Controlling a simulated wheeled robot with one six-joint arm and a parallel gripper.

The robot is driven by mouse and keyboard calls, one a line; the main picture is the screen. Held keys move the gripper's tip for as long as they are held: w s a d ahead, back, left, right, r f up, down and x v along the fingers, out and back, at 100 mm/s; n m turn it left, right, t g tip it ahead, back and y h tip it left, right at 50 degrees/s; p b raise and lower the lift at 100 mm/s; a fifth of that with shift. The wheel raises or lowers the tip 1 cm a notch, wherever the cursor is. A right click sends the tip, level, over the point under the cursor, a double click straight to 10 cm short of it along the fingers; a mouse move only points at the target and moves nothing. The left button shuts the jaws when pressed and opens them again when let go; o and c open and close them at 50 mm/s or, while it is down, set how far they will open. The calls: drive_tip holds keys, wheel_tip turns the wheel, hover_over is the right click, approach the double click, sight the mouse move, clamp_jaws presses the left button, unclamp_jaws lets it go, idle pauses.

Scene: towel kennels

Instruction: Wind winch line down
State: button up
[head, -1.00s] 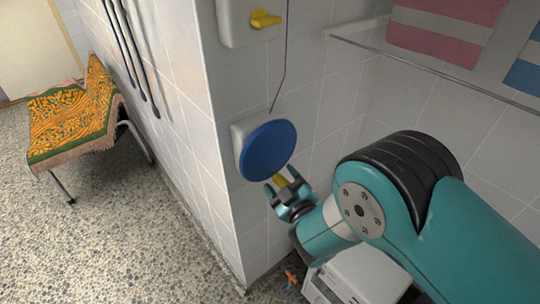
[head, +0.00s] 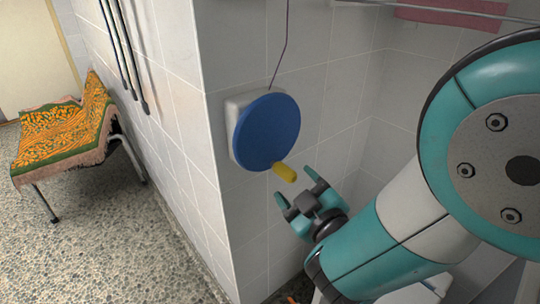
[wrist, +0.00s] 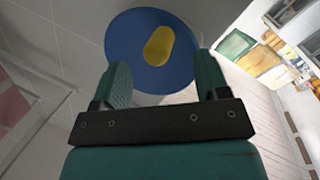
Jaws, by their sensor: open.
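The winch is a blue disc (head: 266,132) on a pale housing (head: 233,128) fixed to the tiled wall. A yellow handle (head: 285,172) sticks out from the disc's lower right edge. The thin line (head: 284,52) runs up the wall from the housing. My gripper (head: 297,185) is open and empty, just below and right of the handle, and apart from it. In the wrist view the yellow handle (wrist: 158,46) stands in front of the blue disc (wrist: 122,40), beyond the fingertips and between their directions.
A chair with an orange and green patterned cloth (head: 62,125) stands at the left on the pebbled floor (head: 110,240). Dark rods (head: 122,55) hang on the left wall face. A rail (head: 450,12) with a pink towel (head: 450,18) is at the upper right.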

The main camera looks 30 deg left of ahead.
sight(284, 171)
drive_tip(key=shift+s+d+f+b, duration=0.2)
drive_tip(key=shift+s+d+b, duration=0.3)
drive_tip(key=shift+b, duration=0.3)
drive_tip(key=shift+d+r, duration=0.15)
drive_tip(key=shift+r, duration=0.05)
drive_tip(key=p, duration=0.1)
drive_tip(key=a+p, duration=0.1)
drive_tip(key=shift+w+r+p, duration=0.3)
drive_tip(key=shift+w+p, duration=0.05)
drive_tip(key=shift+w, duration=0.05)
drive_tip(key=p+x, duration=0.3)
drive_tip(key=p, duration=0.3)
drive_tip(key=p+x, duration=0.2)
drive_tip(key=p, duration=0.3)
drive_tip(key=shift+a+p, duration=0.1)
drive_tip(key=shift+p, duration=0.45)
drive_tip(key=p, duration=0.4)
drive_tip(key=shift+w+a+f+p, duration=0.15)
drive_tip(key=shift+w+a+p, duration=0.15)
drive_tip(key=shift+w+a, duration=0.05)
drive_tip(key=shift+f, duration=0.2)
